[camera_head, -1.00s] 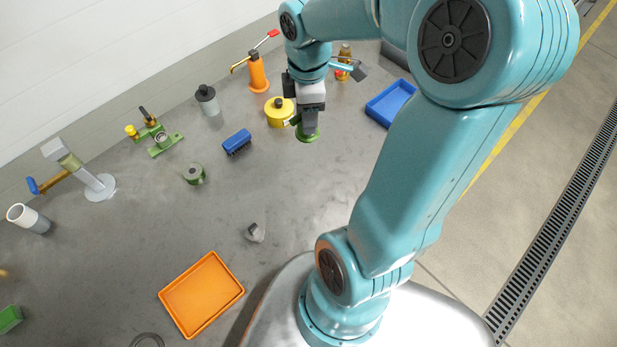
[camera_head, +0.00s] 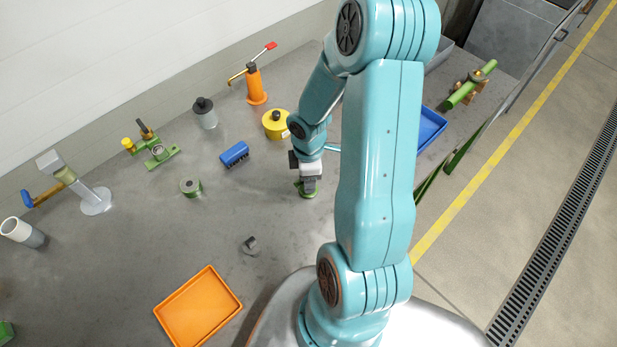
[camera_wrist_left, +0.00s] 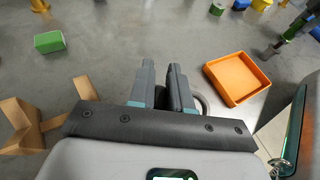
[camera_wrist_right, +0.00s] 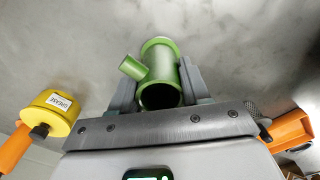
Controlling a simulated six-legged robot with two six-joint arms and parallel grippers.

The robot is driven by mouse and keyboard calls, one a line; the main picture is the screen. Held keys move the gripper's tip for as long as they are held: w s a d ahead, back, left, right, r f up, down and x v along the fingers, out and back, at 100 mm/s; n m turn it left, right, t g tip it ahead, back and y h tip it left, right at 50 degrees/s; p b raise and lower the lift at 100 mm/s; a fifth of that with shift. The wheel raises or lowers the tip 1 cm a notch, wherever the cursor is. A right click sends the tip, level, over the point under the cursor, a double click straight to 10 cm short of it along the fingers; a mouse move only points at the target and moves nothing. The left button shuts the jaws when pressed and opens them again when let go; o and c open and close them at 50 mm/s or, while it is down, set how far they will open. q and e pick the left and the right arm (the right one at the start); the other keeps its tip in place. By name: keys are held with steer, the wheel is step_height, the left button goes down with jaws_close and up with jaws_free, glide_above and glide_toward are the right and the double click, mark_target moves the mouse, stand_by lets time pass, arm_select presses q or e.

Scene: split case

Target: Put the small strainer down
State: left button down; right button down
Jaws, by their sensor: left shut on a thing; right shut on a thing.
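The small strainer (camera_wrist_right: 160,75) is a green tube with a flange at its far end and a short side branch. It sits between the fingers of my right gripper (camera_wrist_right: 160,88), which is shut on it. In the head view, my right gripper (camera_head: 308,184) points down with the green strainer (camera_head: 307,194) at its tips, low over the grey table. I cannot tell whether the strainer touches the table. My left gripper (camera_wrist_left: 163,85) shows only in its own wrist view. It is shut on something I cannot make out.
A blue tray (camera_head: 431,128) lies right. Table between is clear.

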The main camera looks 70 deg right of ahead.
arm_select(q)
steer(key=shift+d+f, duration=0.1)
arm_select(e)
steer(key=shift+w+d+f, duration=0.1)
steer(key=shift+f, duration=0.3)
arm_select(q)
steer(key=shift+f, duration=0.2)
arm_select(e)
steer(key=shift+f, duration=0.1)
steer(key=c, duration=0.8)
jaws_free()
steer(key=shift+o, duration=1.4)
arm_select(q)
steer(key=shift+r, duration=0.1)
